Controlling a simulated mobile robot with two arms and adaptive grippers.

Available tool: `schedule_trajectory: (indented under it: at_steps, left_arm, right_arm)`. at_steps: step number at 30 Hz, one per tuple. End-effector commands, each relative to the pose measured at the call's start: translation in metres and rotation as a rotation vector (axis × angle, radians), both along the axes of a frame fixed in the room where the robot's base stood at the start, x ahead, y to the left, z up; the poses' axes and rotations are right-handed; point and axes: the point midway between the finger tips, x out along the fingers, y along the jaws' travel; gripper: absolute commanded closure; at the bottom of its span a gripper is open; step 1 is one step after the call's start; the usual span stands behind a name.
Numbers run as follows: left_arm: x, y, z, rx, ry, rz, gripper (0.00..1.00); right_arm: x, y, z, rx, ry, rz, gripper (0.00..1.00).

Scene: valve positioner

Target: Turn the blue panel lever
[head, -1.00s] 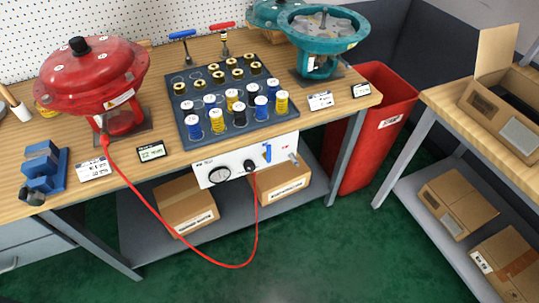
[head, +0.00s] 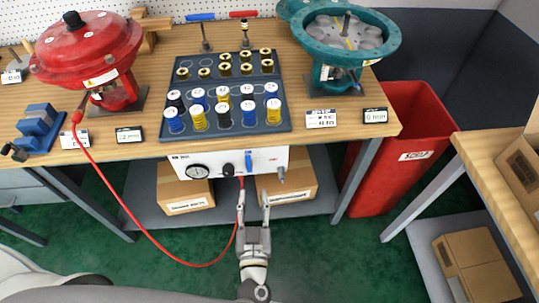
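The blue panel lever (head: 248,161) is a small upright blue handle on the front of the white control panel (head: 269,158), which hangs under the bench's front edge. To its left on the panel are a black knob (head: 228,170) and a round gauge (head: 197,172). My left gripper (head: 254,192) is below the panel, pointing up toward it. Its two fingers are spread apart with nothing between them. The fingertips are a little below the lever and appear apart from it. My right gripper is not in view.
A red hose (head: 165,257) loops from the red actuator (head: 88,50) to the panel, passing close to my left gripper. A tray of spools (head: 285,127) and a teal actuator (head: 340,40) stand on the bench. Cardboard boxes (head: 187,196) sit on the lower shelf.

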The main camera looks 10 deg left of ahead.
Motion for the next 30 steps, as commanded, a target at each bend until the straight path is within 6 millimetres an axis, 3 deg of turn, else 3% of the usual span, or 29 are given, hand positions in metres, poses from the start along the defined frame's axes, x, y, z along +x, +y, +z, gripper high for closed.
schedule_trajectory:
  at_steps: [3,7,14,22,30]
  left_arm:
    - [0.0,0.008,0.016,-0.008,-0.021,0.052,0.64]
    - [0.009,0.012,0.02,-0.007,-0.027,0.062,0.64]
    - [0.05,0.023,0.02,-0.006,-0.028,0.059,0.64]
    - [0.091,0.034,0.019,-0.006,-0.026,0.057,0.64]
    - [0.103,0.038,0.018,-0.008,-0.023,0.058,0.64]
  right_arm:
    - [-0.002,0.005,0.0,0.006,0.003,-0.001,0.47]
    - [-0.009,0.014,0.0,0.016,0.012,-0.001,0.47]
    - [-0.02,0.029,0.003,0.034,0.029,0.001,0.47]
    - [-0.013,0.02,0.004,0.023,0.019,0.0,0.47]
    - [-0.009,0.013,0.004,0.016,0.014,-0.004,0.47]
